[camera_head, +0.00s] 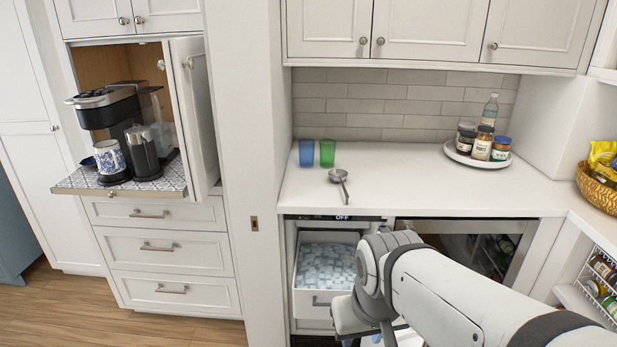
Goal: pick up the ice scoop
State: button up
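The ice scoop (339,177) is a small metal scoop with a rounded bowl. It lies on the white countertop (430,192), with its handle toward the counter's front edge. My arm comes in from the lower right, and its end, with my gripper (352,316), is low in front of the open ice drawer (307,300). My gripper is below the counter and apart from the scoop. Its fingers are not clearly visible, so I cannot see whether it is open or holds anything.
A blue cup (307,153) and a green cup (327,153) stand behind the scoop. A round tray (451,152) with jars and a bottle is at the back right. A coffee machine (105,110) stands in the left cabinet. The counter right of the scoop is clear.

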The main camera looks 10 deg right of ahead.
aim_at(337, 175)
jog(key=z, duration=0.1)
jog(key=i, duration=0.9)
jog(key=u, duration=0.1)
